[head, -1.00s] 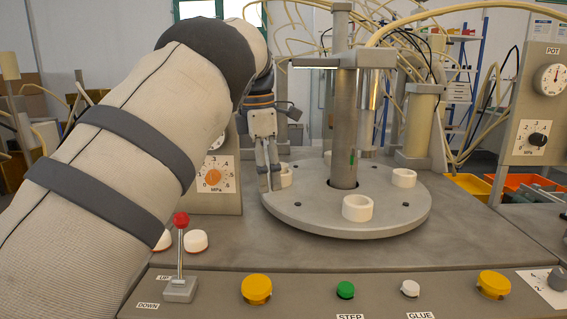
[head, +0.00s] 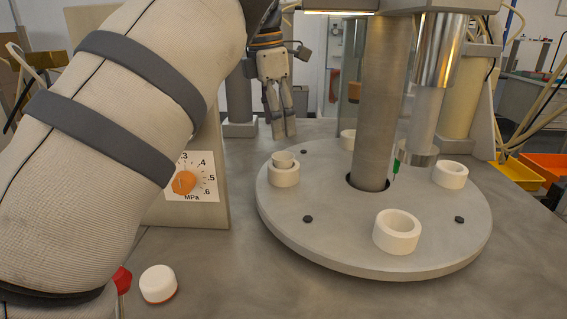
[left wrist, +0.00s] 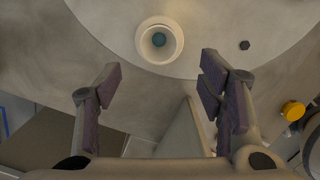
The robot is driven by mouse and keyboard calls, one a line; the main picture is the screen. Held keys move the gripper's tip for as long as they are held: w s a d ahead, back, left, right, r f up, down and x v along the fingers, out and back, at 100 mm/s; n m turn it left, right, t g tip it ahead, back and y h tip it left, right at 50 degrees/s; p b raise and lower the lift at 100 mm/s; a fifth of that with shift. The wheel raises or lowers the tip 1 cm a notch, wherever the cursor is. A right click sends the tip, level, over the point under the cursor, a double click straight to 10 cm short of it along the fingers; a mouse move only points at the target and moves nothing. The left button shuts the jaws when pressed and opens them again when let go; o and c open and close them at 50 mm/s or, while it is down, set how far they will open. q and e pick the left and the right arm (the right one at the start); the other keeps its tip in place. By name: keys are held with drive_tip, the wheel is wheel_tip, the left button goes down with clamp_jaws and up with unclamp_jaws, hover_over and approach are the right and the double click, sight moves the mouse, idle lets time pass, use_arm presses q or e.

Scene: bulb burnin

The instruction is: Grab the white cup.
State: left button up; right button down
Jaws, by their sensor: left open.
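A white cup (head: 284,158) sits in a white ring holder (head: 284,176) at the left of the grey turntable (head: 340,245). In the left wrist view the white ring (left wrist: 142,40) shows from above, with a dark teal spot (left wrist: 159,40) inside. My left gripper (head: 283,136) points down, just above the cup in the head view and apart from it. In the left wrist view its fingers (left wrist: 160,64) are spread and empty, with the ring ahead of and between the tips. My right gripper is not in view.
More white rings stand on the turntable at the front (head: 397,232), right (head: 450,175) and back (head: 348,139). A thick grey column (head: 376,110) rises from its middle, with a metal cylinder (head: 440,60) beside it. A gauge box (head: 190,190) stands left. A white button (head: 158,284) is in front.

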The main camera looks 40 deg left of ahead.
sight(283, 168)
use_arm(q)
drive_tip(key=f, duration=0.2)
drive_tip(key=w+f, duration=0.1)
drive_tip(key=f, duration=0.4)
drive_tip(key=shift+w+d+f, duration=0.2)
drive_tip(key=shift+d, duration=0.05)
drive_tip(key=c, duration=0.9)
